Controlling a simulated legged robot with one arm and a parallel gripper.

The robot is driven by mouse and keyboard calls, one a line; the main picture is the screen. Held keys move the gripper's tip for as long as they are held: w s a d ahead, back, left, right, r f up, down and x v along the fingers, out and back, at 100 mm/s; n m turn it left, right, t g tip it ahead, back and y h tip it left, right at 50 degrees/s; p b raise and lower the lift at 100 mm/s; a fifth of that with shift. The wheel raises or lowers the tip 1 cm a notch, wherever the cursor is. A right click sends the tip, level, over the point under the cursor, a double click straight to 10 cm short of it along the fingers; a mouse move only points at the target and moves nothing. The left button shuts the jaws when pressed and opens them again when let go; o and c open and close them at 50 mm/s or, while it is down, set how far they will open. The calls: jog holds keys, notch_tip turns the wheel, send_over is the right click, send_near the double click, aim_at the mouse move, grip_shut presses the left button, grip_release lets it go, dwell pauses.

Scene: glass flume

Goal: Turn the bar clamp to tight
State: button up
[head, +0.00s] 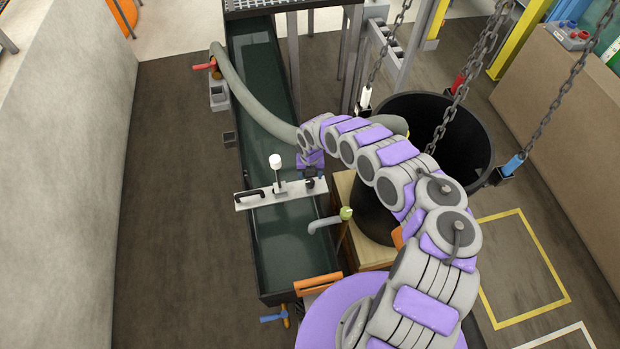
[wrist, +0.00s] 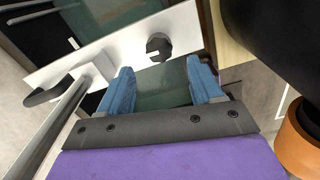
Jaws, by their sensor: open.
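The bar clamp is a white bar (head: 262,199) lying across the flume, with a black handle on its left and an upright post with a white top (head: 276,161) near the middle. The bar also shows in the wrist view (wrist: 98,57), crossing diagonally. Its black knob (wrist: 158,46) sits near the bar's right end, with a small dark mark beside it. My gripper (wrist: 162,78) is open, its two blue fingers apart with nothing between them. The knob is just beyond the gap between the fingertips, apart from them. In the head view my gripper (head: 311,166) is at the bar's right end.
The water-filled flume (head: 267,85) runs away from me. A thick grey hose (head: 243,92) bends over it. A large black bucket (head: 470,130) hangs from chains at right, close to my arm. A wooden box (head: 366,247) stands beside the flume. Floor at left is clear.

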aim_at(310, 182)
notch_tip(310, 182, up, 11)
jog(key=p, duration=0.2)
dwell(0.6)
